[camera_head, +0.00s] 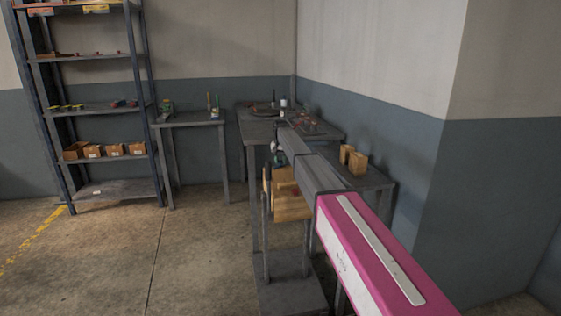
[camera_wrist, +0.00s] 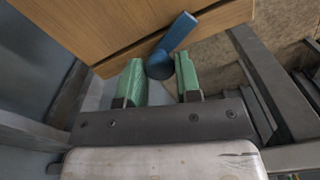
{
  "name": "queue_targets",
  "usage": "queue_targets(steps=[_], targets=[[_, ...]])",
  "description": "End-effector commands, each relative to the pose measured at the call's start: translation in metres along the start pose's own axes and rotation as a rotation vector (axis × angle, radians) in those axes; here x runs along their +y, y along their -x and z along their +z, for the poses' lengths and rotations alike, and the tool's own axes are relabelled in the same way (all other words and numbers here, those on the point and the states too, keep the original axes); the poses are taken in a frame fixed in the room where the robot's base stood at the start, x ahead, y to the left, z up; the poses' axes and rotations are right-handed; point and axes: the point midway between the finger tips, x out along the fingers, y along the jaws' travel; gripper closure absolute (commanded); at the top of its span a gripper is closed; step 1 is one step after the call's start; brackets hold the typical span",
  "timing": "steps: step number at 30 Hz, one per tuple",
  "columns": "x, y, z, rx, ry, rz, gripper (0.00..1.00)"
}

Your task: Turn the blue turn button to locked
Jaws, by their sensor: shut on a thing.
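The blue turn button (camera_wrist: 178,36) shows in the wrist view, with a round hub and a straight bar pointing up and to the right. It is at the lower edge of a light wooden panel (camera_wrist: 100,28). My gripper (camera_wrist: 157,68) has two green fingertips, one on each side of the round hub, and is shut on it. The bar sticks out beyond the fingertips. In the head view my arm hides most of the work spot, and a wooden block-like piece (camera_head: 292,207) shows beside it on a dark stand. The button cannot be made out there.
A dark table (camera_head: 256,130) with small items stands against the wall, with a lower surface holding wooden blocks (camera_head: 353,159) to the right. A small table (camera_head: 190,121) and a shelf rack (camera_head: 95,108) stand at the left. The floor (camera_head: 120,245) at left is clear.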

Motion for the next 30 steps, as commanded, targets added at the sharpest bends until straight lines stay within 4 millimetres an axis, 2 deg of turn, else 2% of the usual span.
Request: queue_targets(steps=[21,30], targets=[[-0.0002,0.0005,-0.0001,0.0,0.677,0.0,0.92],[-0.0003,0.0005,-0.0001,0.0,0.917,0.0,0.92]])
